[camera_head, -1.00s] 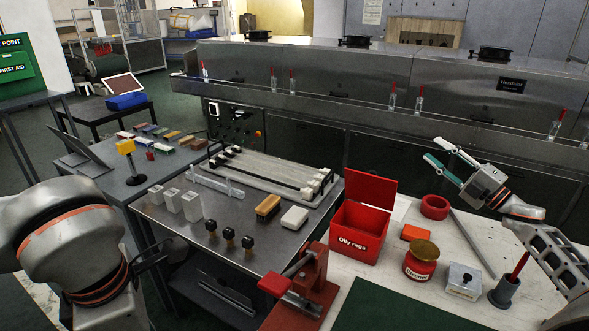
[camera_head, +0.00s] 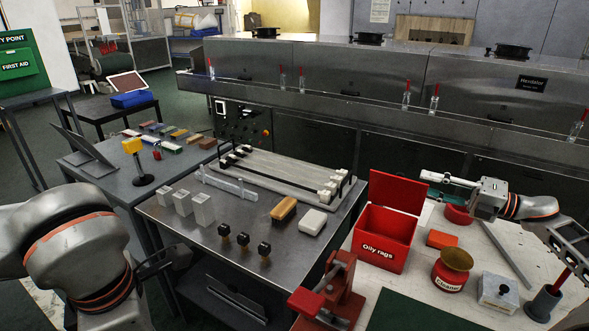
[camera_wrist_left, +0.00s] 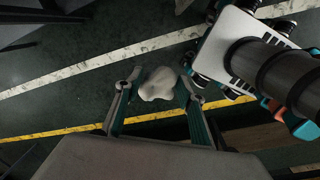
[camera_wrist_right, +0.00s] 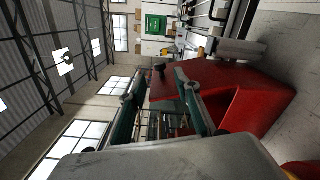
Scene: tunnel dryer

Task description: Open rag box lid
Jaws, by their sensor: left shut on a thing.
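The red rag box (camera_head: 382,240), labelled "Oily rags", stands on the pale worktop at the right. Its red lid (camera_head: 397,192) stands raised at the back, so the box mouth is open. My right gripper (camera_head: 428,183) is open beside the lid's upper right edge; I cannot tell whether it touches. In the right wrist view the red box (camera_wrist_right: 262,104) lies just beyond and right of the spread fingers. My left gripper (camera_wrist_left: 157,92) is shut on a crumpled white rag (camera_wrist_left: 157,84), over the floor. In the head view the rag is hidden.
A red press (camera_head: 328,290) stands in front. The steel dryer (camera_head: 350,80) runs behind.

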